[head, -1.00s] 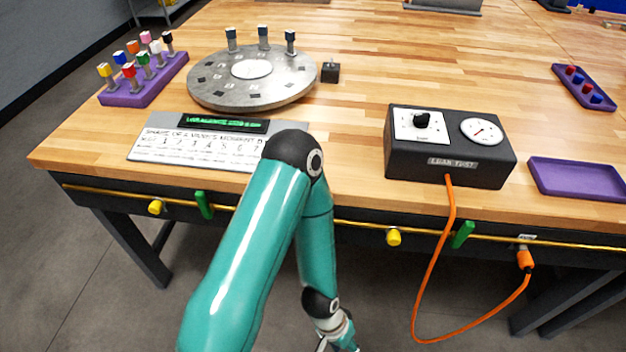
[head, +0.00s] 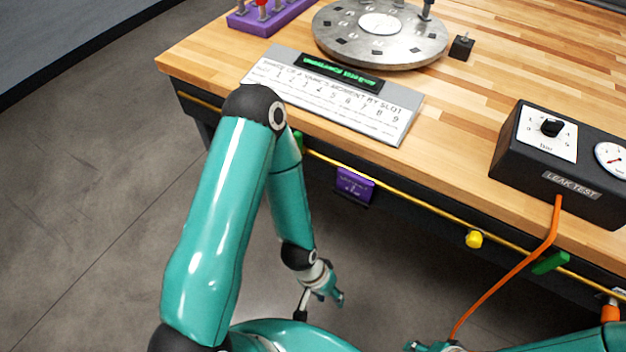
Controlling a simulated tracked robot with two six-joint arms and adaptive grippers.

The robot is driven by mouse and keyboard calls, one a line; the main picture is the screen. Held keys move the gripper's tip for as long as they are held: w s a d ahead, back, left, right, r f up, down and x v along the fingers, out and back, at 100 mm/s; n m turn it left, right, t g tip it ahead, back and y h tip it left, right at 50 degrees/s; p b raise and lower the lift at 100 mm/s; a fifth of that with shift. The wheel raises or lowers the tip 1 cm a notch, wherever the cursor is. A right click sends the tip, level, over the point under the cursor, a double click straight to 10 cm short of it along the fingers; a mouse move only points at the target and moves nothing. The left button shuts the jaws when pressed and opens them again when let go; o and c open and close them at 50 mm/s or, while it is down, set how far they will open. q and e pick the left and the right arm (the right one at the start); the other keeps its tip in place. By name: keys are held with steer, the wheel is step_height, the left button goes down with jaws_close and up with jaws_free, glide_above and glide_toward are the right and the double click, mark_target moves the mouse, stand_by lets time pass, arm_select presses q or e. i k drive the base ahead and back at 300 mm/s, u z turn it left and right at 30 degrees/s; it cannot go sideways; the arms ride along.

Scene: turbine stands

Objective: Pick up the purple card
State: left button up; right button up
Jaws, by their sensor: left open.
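The purple card (head: 355,187) is small, with dark lettering, and sits upright at the bench's dark front side, just below the yellow rail. My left gripper (head: 321,308) hangs below the elbow of my teal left arm, lower in the picture than the card and a little to its left. It is open, with nothing between its fingers, and apart from the card. Part of my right arm shows at the lower right edge. What may be my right gripper (head: 432,346) is cut off by the bottom edge, so its fingers cannot be made out.
The yellow rail (head: 415,205) runs along the bench front, with a yellow knob (head: 474,239) and a green tab (head: 550,262). An orange cable (head: 510,280) hangs from the leak test box (head: 560,160). A grey slot panel (head: 400,125) and round metal disc (head: 340,38) lie on top.

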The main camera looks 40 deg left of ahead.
mark_target(350, 182)
steer(key=u, duration=0.6)
steer(key=k, duration=1)
steer(key=u, duration=0.1)
steer(key=i, duration=0.9)
steer(key=z, duration=0.05)
